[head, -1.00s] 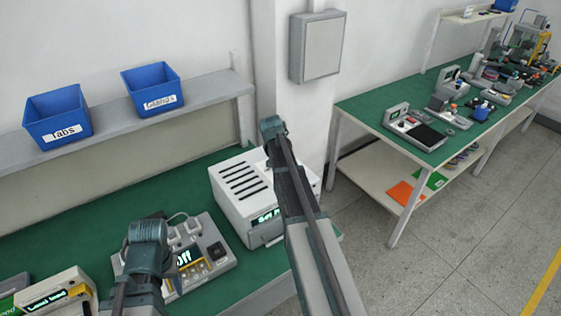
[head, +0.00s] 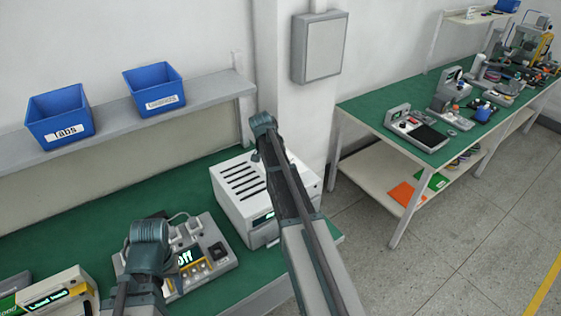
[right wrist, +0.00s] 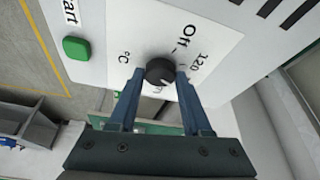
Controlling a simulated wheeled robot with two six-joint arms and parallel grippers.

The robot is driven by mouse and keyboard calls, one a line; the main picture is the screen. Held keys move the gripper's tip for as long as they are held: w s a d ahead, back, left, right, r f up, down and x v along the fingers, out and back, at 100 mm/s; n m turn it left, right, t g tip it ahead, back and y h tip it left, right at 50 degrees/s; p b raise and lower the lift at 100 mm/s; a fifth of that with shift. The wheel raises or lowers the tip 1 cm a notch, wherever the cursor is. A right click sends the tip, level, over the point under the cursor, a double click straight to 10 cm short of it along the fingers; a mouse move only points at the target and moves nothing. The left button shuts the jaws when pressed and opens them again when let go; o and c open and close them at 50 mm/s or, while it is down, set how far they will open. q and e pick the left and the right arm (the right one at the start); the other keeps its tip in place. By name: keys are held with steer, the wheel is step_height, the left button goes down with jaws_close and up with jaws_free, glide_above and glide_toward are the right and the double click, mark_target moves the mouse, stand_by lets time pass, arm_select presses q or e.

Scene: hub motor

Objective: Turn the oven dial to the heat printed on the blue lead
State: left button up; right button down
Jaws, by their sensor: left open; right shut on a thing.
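The oven (head: 240,200) is a white box with dark slots on top, on the green bench in the head view. My right arm crosses its front and hides most of its green display. In the right wrist view, its black dial (right wrist: 159,71) sits on a white panel marked Off, 120 and °C; other marks are partly hidden. My right gripper (right wrist: 159,76) is shut on the dial, one blue finger on each side. My left gripper (head: 149,240) is open over the grey control box, its fingers not clearly seen. I cannot make out a blue lead.
A green Start button (right wrist: 76,49) is on the oven panel. The grey control box (head: 215,262) with an Off display stands left of the oven. Blue bins (head: 60,118) stand on the shelf (head: 205,98). Another bench (head: 365,105) with devices is at right.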

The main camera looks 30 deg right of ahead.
steer(key=shift+c, duration=1.8)
jaws_free()
steer(key=shift+r, duration=0.1)
steer(key=p+v, duration=1.2)
steer(key=v, duration=0.1)
steer(key=shift+r+p, duration=0.3)
steer(key=shift+p, duration=0.1)
steer(key=shift+a, duration=0.1)
